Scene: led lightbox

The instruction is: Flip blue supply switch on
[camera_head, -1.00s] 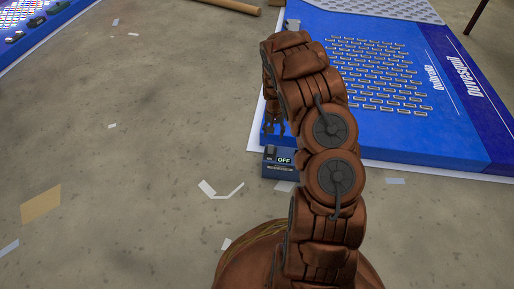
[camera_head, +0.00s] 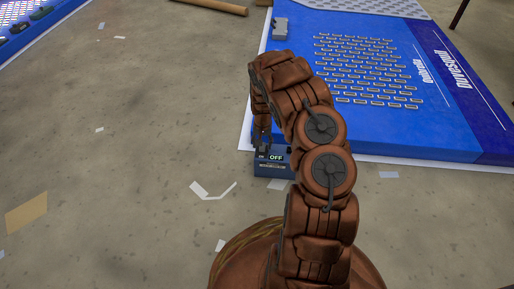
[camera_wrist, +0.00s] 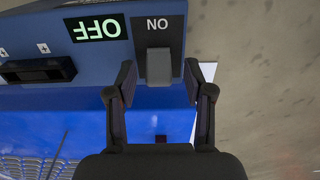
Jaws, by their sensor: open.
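The blue supply box (camera_head: 272,169) stands on the floor at the front edge of the blue panel; its display (camera_head: 276,156) reads OFF. In the wrist view the box (camera_wrist: 50,20) appears upside down, with a lit green OFF display (camera_wrist: 96,28). A grey switch lever (camera_wrist: 159,66) sits beside it on a dark plate marked ON. My gripper (camera_wrist: 159,77) is open, with one finger on each side of the lever. Contact with the lever cannot be told. In the head view my gripper (camera_head: 262,143) is low over the left end of the box, partly covering it.
The large blue panel (camera_head: 430,135) with rows of small parts lies behind the box. A grey block (camera_head: 280,28) is at its far left corner. A cardboard tube (camera_head: 212,6) lies at the back. Floor to the left is mostly clear, with flat scraps.

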